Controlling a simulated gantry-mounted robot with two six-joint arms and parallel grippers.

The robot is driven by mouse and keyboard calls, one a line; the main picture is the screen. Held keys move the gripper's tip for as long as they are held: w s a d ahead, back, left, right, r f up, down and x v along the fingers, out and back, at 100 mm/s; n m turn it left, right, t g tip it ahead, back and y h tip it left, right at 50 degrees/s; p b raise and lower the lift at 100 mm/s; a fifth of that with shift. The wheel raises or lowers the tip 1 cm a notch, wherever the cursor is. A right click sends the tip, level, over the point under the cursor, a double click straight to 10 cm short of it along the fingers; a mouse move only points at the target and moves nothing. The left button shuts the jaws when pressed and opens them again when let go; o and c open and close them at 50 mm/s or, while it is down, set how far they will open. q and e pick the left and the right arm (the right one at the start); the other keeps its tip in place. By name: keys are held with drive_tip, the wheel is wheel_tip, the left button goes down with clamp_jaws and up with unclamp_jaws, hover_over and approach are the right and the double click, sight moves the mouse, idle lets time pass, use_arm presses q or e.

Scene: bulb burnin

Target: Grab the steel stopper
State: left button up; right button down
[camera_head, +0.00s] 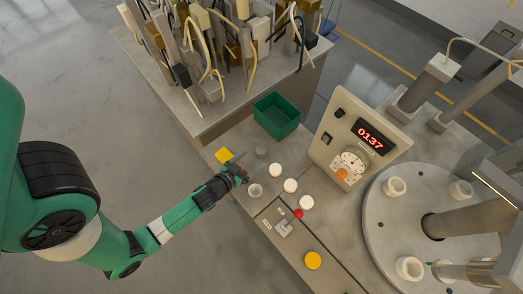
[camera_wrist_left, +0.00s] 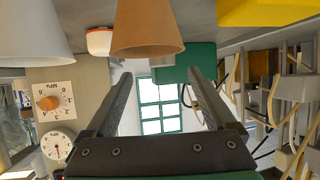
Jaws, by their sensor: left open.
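A small grey cylinder (camera_head: 261,153), which looks like the steel stopper, stands on the bench in front of the green bin. My left gripper (camera_head: 243,168) is open and low over the bench, just left of and nearer than the cylinder, with a gap between them. In the left wrist view, which shows the bench upside down, my open fingers (camera_wrist_left: 159,76) have nothing between them. A brownish tapered piece (camera_wrist_left: 148,28) hangs at the top, beyond the fingertips; it appears to be the same cylinder. My right gripper is not in view.
The green bin (camera_head: 277,116) is behind; a timer box (camera_head: 357,140) and round turntable (camera_head: 436,225) stand right.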

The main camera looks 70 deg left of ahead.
sight(259, 152)
use_arm(q)
drive_tip(key=shift+a+p+x, duration=0.2)
drive_tip(key=shift+p+x, duration=0.2)
drive_tip(key=shift+x, duration=2.4)
drive_tip(key=shift+r, duration=0.15)
clamp_jaws()
